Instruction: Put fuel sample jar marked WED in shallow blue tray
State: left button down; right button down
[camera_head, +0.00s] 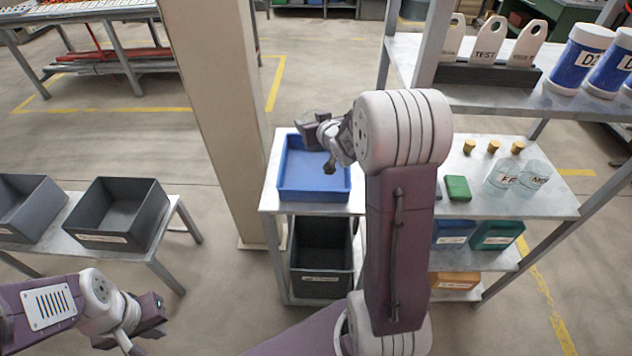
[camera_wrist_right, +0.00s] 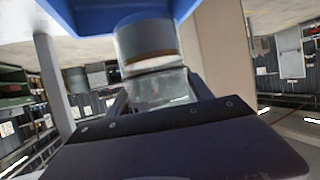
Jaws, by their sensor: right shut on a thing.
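The shallow blue tray (camera_head: 300,183) sits at the left end of the grey shelf. My right gripper (camera_head: 316,130) is over the back part of this tray. In the right wrist view it is shut on a clear jar (camera_wrist_right: 148,40) with a brownish band of liquid, and the blue tray (camera_wrist_right: 92,20) shows beyond it. The held jar's marking cannot be read, and the jar is not clear in the head view. My left gripper (camera_head: 145,325) is low at the left, apart from everything; its opening cannot be made out.
Two clear labelled jars (camera_head: 518,177), several brass-coloured stoppers (camera_head: 493,147) and a green block (camera_head: 457,188) stand on the shelf's right part. A tan column (camera_head: 215,100) rises behind left of the tray. Dark bins (camera_head: 120,213) stand on a left bench.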

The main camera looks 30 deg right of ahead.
notch_tip(320, 180, down, 6)
jog(key=shift+r+b, duration=0.15)
jog(key=shift+b, duration=0.65)
jog(key=shift+w+f, duration=0.1)
jog(key=shift+f, duration=0.15)
notch_tip(320, 180, down, 4)
jog(key=shift+a+r+b, duration=0.15)
jog(key=shift+r+b, duration=0.05)
jog(key=shift+b, duration=0.3)
jog(key=shift+f, duration=0.15)
jog(key=shift+c, duration=2.1)
grip_release()
